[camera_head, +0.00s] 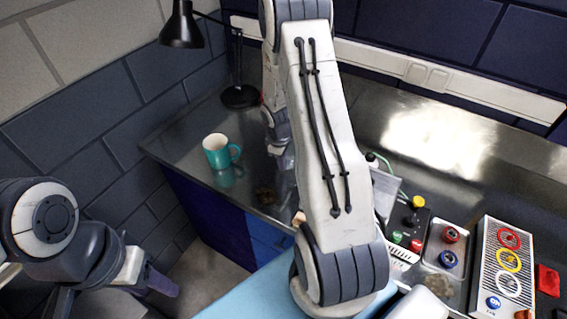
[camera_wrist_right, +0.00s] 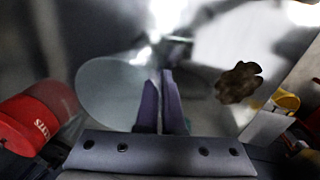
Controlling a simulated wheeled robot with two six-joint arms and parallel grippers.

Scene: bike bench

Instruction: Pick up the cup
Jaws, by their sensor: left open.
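The teal cup (camera_head: 217,152) with a white inside stands upright near the left end of the metal bench, its handle to the right, in the head view. My left gripper (camera_head: 163,286) is open, low at the left, well apart from the cup and in front of the bench. My right arm fills the middle of the head view and largely hides its own gripper, which is to the right of the cup. In the right wrist view the fingers of my right gripper (camera_wrist_right: 161,88) are together, with nothing visible between them.
A black lamp (camera_head: 240,96) stands behind the cup. A small brown object (camera_head: 265,194) lies on the bench (camera_head: 185,150) and also shows in the right wrist view (camera_wrist_right: 238,82). A red cylinder (camera_wrist_right: 35,118) is at the wrist view's left. Button boxes and a ringed panel (camera_head: 503,265) fill the right.

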